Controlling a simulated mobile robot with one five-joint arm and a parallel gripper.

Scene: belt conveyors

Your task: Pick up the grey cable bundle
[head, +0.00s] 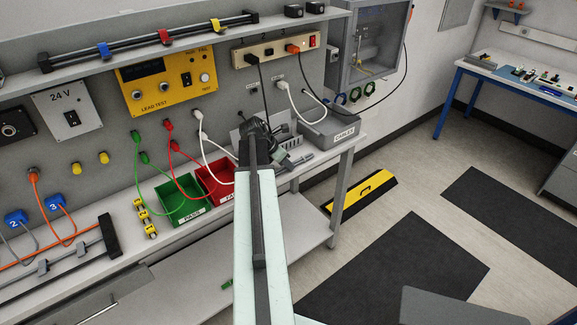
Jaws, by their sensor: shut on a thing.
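My arm reaches forward from the bottom of the head view to the right end of the workbench. My gripper (262,131) is at its far end, small and dark, partly hidden behind my own arm. It is shut on a grey thing that I take to be the grey cable bundle (285,156), just beyond the arm's tip at the bench's right end. The bundle's outline is hard to separate from the dark jaws and the clutter behind. I cannot tell whether it touches the bench top.
A grey box (330,129) stands right of my gripper, with a white cable running to it. Red (216,181) and green (180,204) bins stand to the left. Plugged cables hang from the back panel.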

